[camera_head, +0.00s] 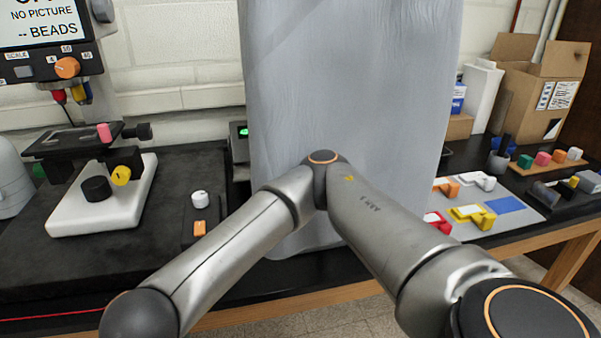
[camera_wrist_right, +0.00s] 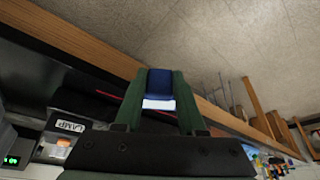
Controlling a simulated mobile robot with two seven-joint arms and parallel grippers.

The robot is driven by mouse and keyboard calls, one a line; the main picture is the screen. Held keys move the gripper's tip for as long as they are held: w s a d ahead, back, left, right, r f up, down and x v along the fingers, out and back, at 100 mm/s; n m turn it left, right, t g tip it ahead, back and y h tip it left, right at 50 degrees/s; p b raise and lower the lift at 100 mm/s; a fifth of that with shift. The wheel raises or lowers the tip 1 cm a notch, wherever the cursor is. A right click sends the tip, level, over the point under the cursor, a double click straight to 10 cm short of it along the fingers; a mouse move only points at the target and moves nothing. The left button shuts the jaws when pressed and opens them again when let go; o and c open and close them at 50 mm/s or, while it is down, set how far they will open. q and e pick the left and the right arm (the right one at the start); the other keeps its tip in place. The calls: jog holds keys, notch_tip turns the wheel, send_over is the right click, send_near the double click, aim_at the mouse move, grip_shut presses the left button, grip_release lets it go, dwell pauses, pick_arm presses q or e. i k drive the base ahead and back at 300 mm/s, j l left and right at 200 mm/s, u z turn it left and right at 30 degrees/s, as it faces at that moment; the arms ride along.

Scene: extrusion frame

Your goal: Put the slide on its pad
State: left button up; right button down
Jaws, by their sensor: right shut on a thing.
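In the right wrist view my right gripper (camera_wrist_right: 160,100) is shut on a blue block-shaped piece (camera_wrist_right: 159,82) with a white part (camera_wrist_right: 158,104) below it, which looks like a slide with its grip. In the head view the right gripper is out of the picture; the arm bends down toward the lower left. A flat blue rectangle (camera_head: 505,204) lies bare on a pale mat (camera_head: 482,232) at the right; I cannot tell whether it is the slide's pad. Yellow (camera_head: 470,214), white (camera_head: 478,180) and red (camera_head: 436,221) pieces lie near it. My left gripper is not in view.
A microscope-like stage (camera_head: 75,139) with a white base (camera_head: 75,213) stands at the left under a screen reading "NO PICTURE -- BEADS" (camera_head: 43,22). A tall grey cover (camera_head: 340,80) stands mid-table. A cardboard box (camera_head: 520,85) and colored blocks (camera_head: 542,158) are at the right.

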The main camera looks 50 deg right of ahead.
aim_at(505, 205)
jog(key=k+l, duration=0.2)
jog(key=l, duration=0.2)
jog(key=k+l, duration=0.25)
jog(key=l, duration=0.15)
jog(key=k+l, duration=0.2)
jog(key=l, duration=0.15)
jog(key=k+l, duration=0.2)
jog(key=l, duration=0.2)
jog(key=k+l, duration=0.2)
jog(key=l, duration=0.2)
jog(key=k+l, duration=0.25)
jog(key=l, duration=0.15)
jog(key=k+l, duration=0.2)
jog(key=l, duration=0.15)
jog(key=i+l+z, duration=0.1)
jog(key=i+l, duration=0.2)
